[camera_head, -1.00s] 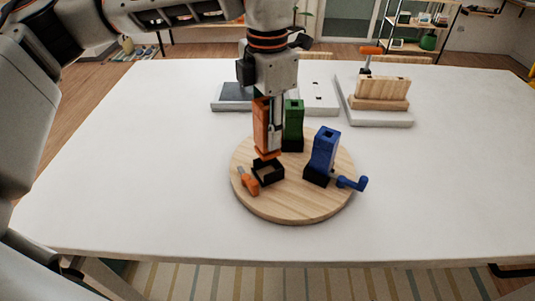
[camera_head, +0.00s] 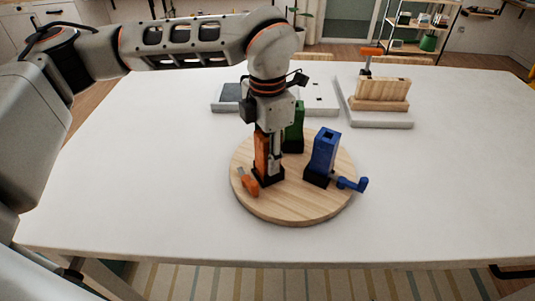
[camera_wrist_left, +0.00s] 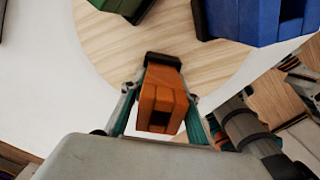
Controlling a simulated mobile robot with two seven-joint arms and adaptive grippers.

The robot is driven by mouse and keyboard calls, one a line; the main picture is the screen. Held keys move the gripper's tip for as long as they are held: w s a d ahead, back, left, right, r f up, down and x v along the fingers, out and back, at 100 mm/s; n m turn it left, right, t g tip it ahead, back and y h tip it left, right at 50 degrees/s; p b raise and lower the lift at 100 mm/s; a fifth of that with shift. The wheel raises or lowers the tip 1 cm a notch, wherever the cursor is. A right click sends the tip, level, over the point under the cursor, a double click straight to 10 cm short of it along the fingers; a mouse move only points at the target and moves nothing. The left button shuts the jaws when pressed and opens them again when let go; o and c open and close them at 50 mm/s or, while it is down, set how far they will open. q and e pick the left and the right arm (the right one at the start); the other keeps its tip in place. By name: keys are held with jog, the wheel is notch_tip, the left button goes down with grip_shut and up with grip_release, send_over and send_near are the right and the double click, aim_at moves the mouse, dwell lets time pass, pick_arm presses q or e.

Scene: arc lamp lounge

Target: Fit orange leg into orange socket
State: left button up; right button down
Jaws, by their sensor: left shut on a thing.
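The orange leg (camera_head: 261,152) stands upright with its lower end in the black orange socket (camera_head: 268,180) on the round wooden board (camera_head: 300,208). My left gripper (camera_head: 275,160) is shut on the orange leg from above. In the left wrist view the orange leg (camera_wrist_left: 160,97) lies between the fingers, with the black socket rim (camera_wrist_left: 163,60) beyond it. An orange crank piece (camera_head: 248,183) is beside the socket at the board's left edge. How deep the leg sits is hard to tell. My right gripper does not show.
A blue leg (camera_head: 324,150) stands in a black socket with a blue crank (camera_head: 352,184) to its right. A green leg (camera_head: 294,128) stands behind my gripper. A grey tray with a wooden block (camera_head: 382,90) is at the back right. The table's left side is clear.

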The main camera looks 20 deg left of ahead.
pick_arm(q)
jog(key=o, duration=1.3)
notch_tip(320, 180, up, 12)
jog(key=shift+r, duration=0.15)
